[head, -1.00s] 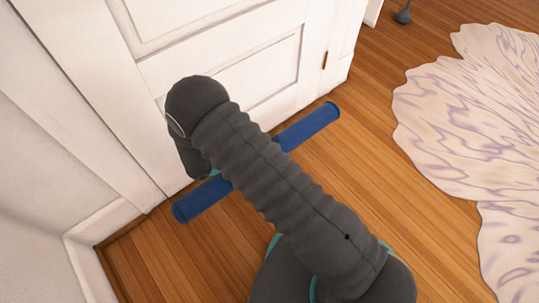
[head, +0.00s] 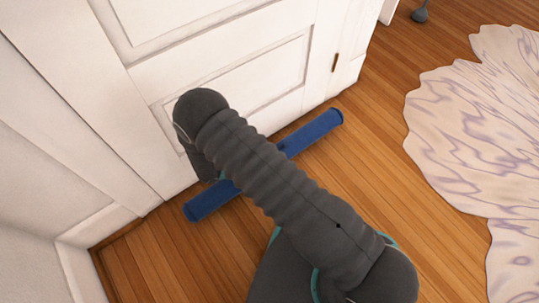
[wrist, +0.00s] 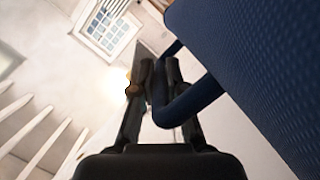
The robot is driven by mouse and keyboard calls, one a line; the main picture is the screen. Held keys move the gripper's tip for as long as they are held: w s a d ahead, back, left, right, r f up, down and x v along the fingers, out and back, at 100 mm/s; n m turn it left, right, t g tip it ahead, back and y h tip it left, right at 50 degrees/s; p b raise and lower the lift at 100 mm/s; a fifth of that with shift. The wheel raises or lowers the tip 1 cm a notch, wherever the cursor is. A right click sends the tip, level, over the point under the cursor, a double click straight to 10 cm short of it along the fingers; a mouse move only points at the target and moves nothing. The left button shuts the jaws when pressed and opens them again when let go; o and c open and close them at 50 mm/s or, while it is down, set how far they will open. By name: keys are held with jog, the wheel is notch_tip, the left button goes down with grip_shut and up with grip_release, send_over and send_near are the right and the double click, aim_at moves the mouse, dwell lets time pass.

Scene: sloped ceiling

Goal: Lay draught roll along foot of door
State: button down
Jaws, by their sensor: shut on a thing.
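The draught roll is a long dark-blue roll (head: 312,134), with its two ends showing on either side of my arm in the head view. It lies roughly parallel to the foot of the white door (head: 225,70), with a strip of floor visible between. I cannot tell whether it touches the floor. In the wrist view the roll (wrist: 250,65) fills the upper right, and a blue handle (wrist: 190,103) bends from it between the fingers. My gripper (wrist: 153,75) is shut on that handle. In the head view my arm hides the gripper and the roll's middle.
A pale, purple-veined rug (head: 455,130) lies on the wooden floor (head: 365,185) at right. A white wall (head: 40,185) with skirting meets the door side at left. A dark grey object's foot (head: 419,15) stands at the top right. Floor between roll and rug is clear.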

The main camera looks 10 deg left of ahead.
jog(key=shift+f, duration=1.65)
jog(key=shift+b, duration=0.3)
jog(key=c, duration=1.2)
grip_release()
jog(key=shift+f, duration=0.1)
jog(key=shift+s+a, duration=0.15)
jog(key=v, duration=1.1)
jog(key=shift+s+a, duration=0.2)
jog(key=shift+a, duration=0.05)
